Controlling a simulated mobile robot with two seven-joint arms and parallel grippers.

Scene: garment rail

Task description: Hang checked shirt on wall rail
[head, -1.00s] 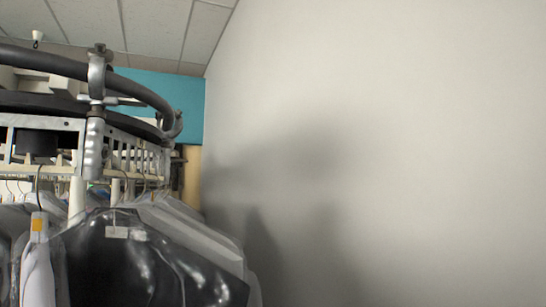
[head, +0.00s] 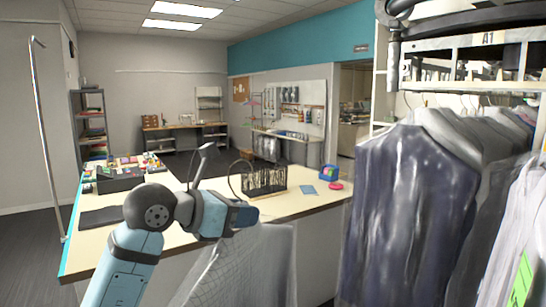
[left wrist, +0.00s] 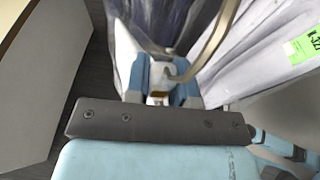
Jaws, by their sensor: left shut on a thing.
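My left gripper (head: 245,213) is in the lower middle of the head view, over the near side of the counter. It is shut on the hanger of the checked shirt (head: 240,268), a pale garment with a faint grid that hangs below it. The hanger's curved hook rises above the gripper. In the left wrist view the hook (left wrist: 212,45) curves up from between the fingers (left wrist: 160,88). The shirt's lower part is cut off by the picture edge. I cannot make out a wall rail for certain. My right gripper is not in view.
A rack of bagged garments (head: 410,210) fills the right side, close to my left gripper. A cream counter (head: 300,205) with small items and a black wire rack (head: 264,180) stands ahead. A thin metal pole (head: 47,140) stands at the left. Dark floor is free at far left.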

